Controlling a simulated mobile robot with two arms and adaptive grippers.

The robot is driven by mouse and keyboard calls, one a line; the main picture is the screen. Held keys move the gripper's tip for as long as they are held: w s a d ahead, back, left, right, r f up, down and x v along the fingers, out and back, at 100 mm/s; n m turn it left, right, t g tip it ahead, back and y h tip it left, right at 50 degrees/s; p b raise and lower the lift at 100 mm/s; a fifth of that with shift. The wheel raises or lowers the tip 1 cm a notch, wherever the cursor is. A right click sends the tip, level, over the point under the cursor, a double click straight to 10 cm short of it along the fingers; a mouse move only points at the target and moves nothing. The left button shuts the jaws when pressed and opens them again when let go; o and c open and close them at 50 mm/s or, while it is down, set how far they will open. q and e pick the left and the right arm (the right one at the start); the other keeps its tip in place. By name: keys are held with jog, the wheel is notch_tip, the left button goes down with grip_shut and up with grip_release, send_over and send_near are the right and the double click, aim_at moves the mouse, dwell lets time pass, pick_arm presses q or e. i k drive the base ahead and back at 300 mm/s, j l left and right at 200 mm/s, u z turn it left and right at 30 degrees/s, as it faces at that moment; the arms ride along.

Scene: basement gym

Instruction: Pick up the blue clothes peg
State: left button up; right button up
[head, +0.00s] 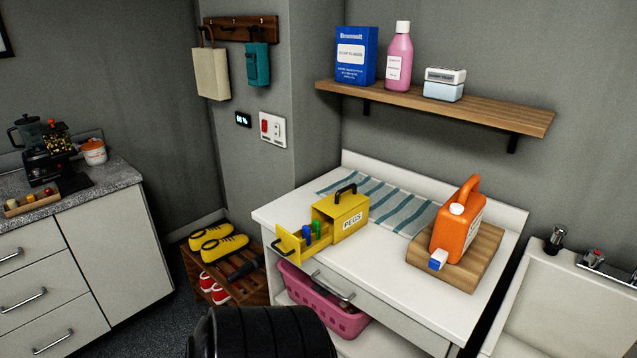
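The blue clothes peg (307,232) stands up in the pulled-out drawer (290,249) of a yellow box. The box (341,220) is labelled PEGS, has a black handle on top and sits at the left of the white counter. A green peg (317,229) stands beside the blue one in the same drawer. The lower part of the blue peg is hidden by the drawer side. Neither of my grippers shows in the head view.
An orange jug (459,225) stands on a wooden board (483,262) at the counter's right. A striped cloth (382,201) lies behind the box. A pink basket (325,305) sits below the counter. Bare white counter (376,274) lies between box and board.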

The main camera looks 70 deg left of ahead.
aim_at(305, 230)
jog(key=u, duration=2.4)
